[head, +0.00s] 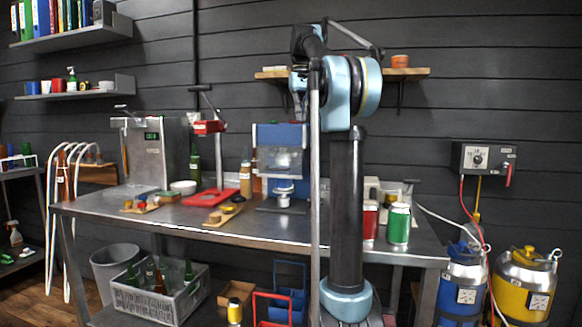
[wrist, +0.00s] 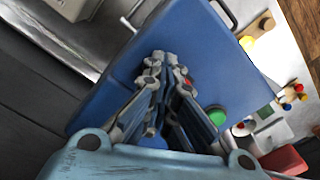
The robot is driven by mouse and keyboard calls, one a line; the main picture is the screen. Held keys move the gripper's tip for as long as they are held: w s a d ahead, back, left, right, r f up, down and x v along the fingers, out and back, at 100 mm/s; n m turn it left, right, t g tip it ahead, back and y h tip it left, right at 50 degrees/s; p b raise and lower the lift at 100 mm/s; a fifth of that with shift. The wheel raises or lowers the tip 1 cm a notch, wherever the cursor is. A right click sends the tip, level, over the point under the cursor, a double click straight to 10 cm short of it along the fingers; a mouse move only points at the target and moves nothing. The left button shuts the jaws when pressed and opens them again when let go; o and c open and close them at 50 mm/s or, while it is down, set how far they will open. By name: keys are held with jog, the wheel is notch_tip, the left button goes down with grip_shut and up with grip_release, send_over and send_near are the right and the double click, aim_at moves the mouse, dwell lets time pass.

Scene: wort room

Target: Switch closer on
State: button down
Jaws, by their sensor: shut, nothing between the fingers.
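The closer appears to be the blue-topped machine (head: 280,136) standing on the steel bench, with a pale middle and a round pedestal below. No label is readable on it. In the wrist view its blue housing (wrist: 200,38) fills the middle. A round green button (wrist: 217,115) shows just right of my fingers, and a small red spot (wrist: 188,83) shows beside the fingertips, partly hidden. My gripper (wrist: 164,62) is shut and empty, over the blue housing. Whether it touches is unclear. In the head view my gripper (head: 299,108) hangs just above the machine's top right, partly behind a pole.
A red lever press (head: 208,127) stands left of the machine, near a steel box with a display (head: 152,136). A green can (head: 399,224) stands right on the bench (head: 260,232). A wall control box (head: 486,158) hangs at right above the blue keg (head: 463,272) and yellow keg (head: 524,272).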

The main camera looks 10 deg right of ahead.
jog(key=shift+r, duration=3.5)
